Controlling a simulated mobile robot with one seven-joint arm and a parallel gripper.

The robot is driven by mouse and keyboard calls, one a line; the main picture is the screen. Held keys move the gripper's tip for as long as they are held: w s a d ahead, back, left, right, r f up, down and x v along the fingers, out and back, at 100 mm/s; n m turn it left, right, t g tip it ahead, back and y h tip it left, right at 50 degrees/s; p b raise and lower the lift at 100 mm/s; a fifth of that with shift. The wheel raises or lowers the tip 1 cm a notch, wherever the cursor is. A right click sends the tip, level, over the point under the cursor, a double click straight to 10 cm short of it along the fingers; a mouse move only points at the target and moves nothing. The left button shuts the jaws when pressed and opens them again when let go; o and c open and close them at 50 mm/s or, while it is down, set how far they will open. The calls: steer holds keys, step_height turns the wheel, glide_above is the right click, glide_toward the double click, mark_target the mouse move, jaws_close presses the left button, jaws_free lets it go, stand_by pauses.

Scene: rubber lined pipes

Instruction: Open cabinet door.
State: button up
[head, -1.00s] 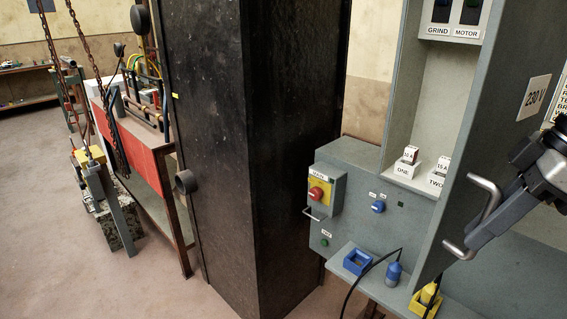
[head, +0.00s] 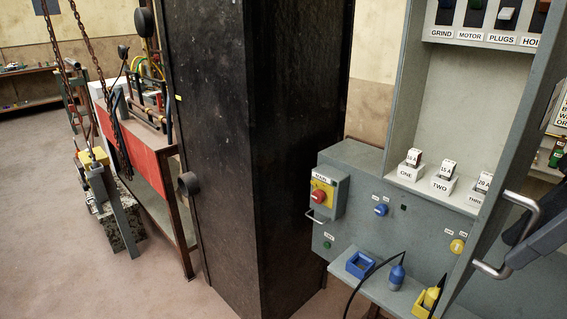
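The grey cabinet door (head: 528,120) stands ajar at the right of the head view, seen nearly edge-on. The cabinet interior (head: 470,110) shows to its left. A silver bar handle (head: 534,207) sticks out from the door's outer face. A dark finger part of my gripper (head: 537,240) lies at the handle, between its two bends. The rest of my gripper is cut off by the right edge. I cannot tell whether the fingers are closed around the bar, as only one part shows.
A blue plug (head: 396,276) with a black cable sits on a ledge below. A tall black column (head: 260,150) stands left; open floor (head: 90,280) lies beyond.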

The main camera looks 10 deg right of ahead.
steer(key=shift+r, duration=0.2)
steer(key=p+v, duration=0.5)
steer(key=v, duration=1.2)
steer(key=shift+d, duration=0.2)
steer(key=shift+a+f, duration=0.1)
steer(key=shift+f, duration=0.05)
